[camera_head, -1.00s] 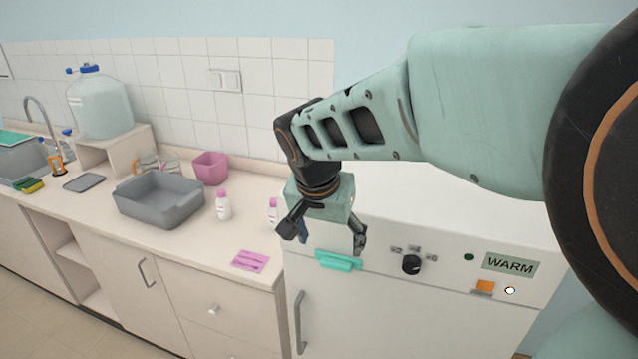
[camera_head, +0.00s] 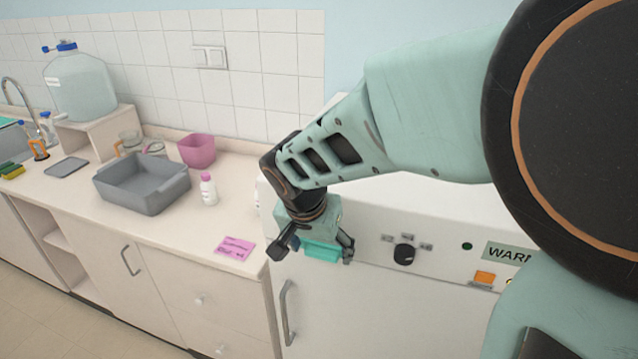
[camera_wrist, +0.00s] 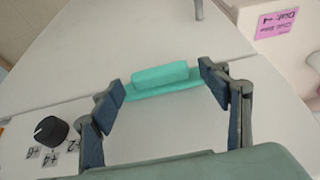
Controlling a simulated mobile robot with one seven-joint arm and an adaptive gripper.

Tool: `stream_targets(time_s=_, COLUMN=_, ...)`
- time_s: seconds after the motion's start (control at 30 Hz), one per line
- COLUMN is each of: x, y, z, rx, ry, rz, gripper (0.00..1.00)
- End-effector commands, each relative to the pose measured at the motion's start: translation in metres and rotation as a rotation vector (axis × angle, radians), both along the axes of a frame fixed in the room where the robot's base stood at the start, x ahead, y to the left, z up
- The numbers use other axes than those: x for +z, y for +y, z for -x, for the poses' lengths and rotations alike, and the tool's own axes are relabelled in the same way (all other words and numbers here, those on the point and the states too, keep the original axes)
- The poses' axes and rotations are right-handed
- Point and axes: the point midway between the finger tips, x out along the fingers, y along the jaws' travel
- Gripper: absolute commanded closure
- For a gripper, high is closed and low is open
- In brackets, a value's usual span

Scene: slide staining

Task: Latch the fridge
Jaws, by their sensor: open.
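The fridge (camera_head: 340,310) is a white unit with a control panel along its upper front. Its teal latch (camera_head: 322,252) sits at the top front edge, above the door handle (camera_head: 288,312). In the wrist view the latch (camera_wrist: 160,77) is a raised teal bar on a flat teal plate. My gripper (camera_head: 312,250) is open at the latch. In the wrist view my gripper (camera_wrist: 158,82) has its fingers on either side of the latch, with nothing held. Whether a finger touches the latch, I cannot tell.
A black knob (camera_head: 404,254) and an orange switch (camera_head: 485,278) are on the panel right of the latch. The counter at left holds a grey basin (camera_head: 145,205), a white bottle (camera_head: 208,190) and a pink note (camera_head: 235,248). The floor at lower left is clear.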

Motion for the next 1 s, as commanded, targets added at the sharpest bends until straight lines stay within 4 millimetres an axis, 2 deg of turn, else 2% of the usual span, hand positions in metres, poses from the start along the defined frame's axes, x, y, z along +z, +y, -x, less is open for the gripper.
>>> stream_targets(time_s=0.27, x=-0.0005, y=0.0004, z=0.0004, rx=0.000, ry=0.000, rz=0.000, gripper=0.30)
stream_targets(time_s=0.67, x=-0.0005, y=0.0002, z=0.0004, rx=0.000, ry=0.000, rz=0.000, gripper=0.72)
stream_targets(time_s=1.0, x=-0.0021, y=0.0028, z=-0.0006, rx=0.002, ry=0.019, rz=0.052, gripper=0.72)
